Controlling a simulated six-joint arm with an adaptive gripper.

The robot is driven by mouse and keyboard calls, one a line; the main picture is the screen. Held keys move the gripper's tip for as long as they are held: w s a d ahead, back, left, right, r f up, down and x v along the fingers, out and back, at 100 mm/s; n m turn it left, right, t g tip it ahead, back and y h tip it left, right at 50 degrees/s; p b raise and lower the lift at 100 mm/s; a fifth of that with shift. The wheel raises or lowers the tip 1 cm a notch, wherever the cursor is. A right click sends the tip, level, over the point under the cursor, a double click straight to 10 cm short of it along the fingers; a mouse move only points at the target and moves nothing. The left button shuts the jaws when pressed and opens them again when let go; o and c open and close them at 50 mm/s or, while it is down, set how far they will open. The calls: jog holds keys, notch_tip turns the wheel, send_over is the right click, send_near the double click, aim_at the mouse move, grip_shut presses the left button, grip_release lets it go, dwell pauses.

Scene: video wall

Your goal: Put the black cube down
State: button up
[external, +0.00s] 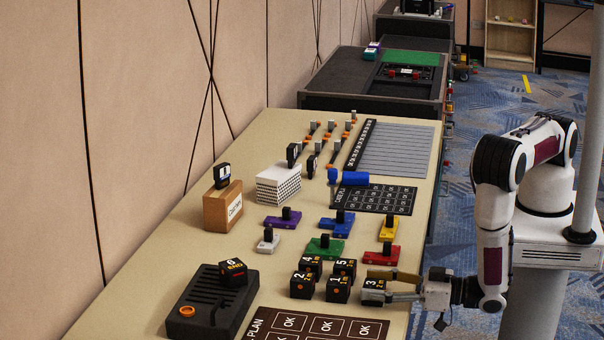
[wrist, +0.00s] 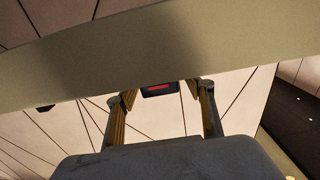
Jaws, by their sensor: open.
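Several black cubes with white numbers stand on the table (external: 165,235), near its front right edge. My gripper (external: 377,285) is open, with its fingers on either side of the black cube marked 3 (external: 371,291). That cube rests on or very close to the table; I cannot tell whether a finger touches it. Left of it stand the cubes marked 1 (external: 337,290), 2 (external: 302,286), 4 (external: 311,267) and 5 (external: 345,268). In the wrist view my fingers (wrist: 160,97) are apart, with a dark block with a red mark (wrist: 159,90) between their tips.
A cube marked 6 (external: 234,273) sits on a black device (external: 196,312) at left. A dark OK-grid board (external: 318,328) lies in front. Coloured blocks with black knobs, such as the red one (external: 382,252), stand behind the cubes. A cardboard box (external: 222,207) is farther left.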

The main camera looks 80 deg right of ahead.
aim_at(377, 283)
dwell(0.3)
jog(key=c, duration=1.3)
jog(key=shift+r, duration=0.1)
jog(key=shift+r, duration=4.9)
